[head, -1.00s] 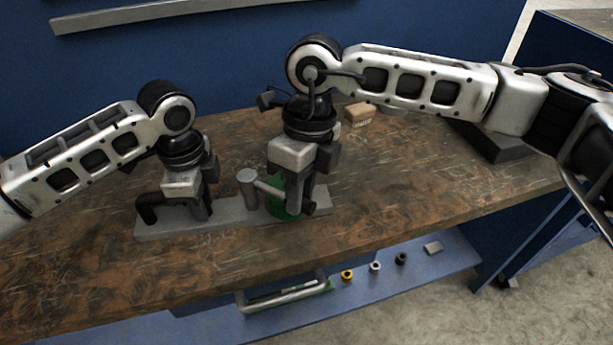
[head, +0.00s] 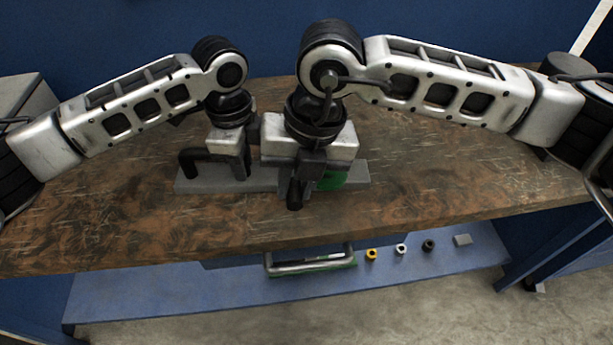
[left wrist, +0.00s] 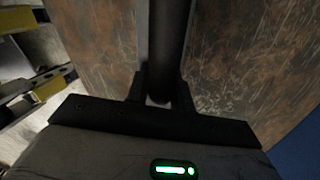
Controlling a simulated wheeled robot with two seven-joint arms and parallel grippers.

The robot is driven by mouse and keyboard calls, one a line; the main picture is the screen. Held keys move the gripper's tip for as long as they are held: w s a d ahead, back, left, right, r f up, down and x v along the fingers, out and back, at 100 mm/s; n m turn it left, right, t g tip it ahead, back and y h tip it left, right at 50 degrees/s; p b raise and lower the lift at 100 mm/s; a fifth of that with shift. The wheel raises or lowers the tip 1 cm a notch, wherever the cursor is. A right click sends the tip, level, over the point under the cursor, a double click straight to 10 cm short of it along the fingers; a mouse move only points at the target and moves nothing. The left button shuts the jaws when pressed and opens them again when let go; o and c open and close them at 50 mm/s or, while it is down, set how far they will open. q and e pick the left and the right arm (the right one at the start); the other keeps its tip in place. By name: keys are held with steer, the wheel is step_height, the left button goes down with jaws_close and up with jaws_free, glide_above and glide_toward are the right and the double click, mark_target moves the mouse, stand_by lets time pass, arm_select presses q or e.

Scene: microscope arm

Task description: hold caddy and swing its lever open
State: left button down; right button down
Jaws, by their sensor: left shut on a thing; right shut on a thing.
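The caddy is a long grey base plate (head: 208,186) on the bench, with a black handle (head: 187,161) at its left end and a green part (head: 333,180) towards its right end. My left gripper (head: 241,168) is shut on the black handle. In the left wrist view the dark bar of the handle (left wrist: 168,45) runs between the fingers. My right gripper (head: 296,186) is low at the front edge of the plate, left of the green part, shut on the lever. The lever is mostly hidden behind the gripper.
The brown worktop (head: 440,180) is clear in front of the caddy and to its right.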

arm_select(q)
steer(key=shift+s+d, duration=0.2)
steer(key=shift+d, duration=0.1)
arm_select(e)
steer(key=shift+w+a+m, duration=0.15)
steer(key=shift+w+m, duration=0.1)
steer(key=shift+m, duration=0.05)
steer(key=c, duration=1.5)
jaws_free()
arm_select(q)
steer(key=shift+a, duration=0.1)
arm_select(e)
steer(key=shift+o, duration=1.2)
steer(key=shift+s, duration=0.15)
arm_select(q)
steer(key=shift+w, duration=0.1)
steer(key=shift+a, duration=0.15)
arm_select(e)
step_height(320, 180, up, 12)
steer(key=d, duration=0.2)
steer(key=shift+d, duration=0.2)
steer(key=shift+f, duration=0.1)
arm_select(q)
steer(key=c, duration=1.1)
jaws_free()
steer(key=shift+c, duration=0.2)
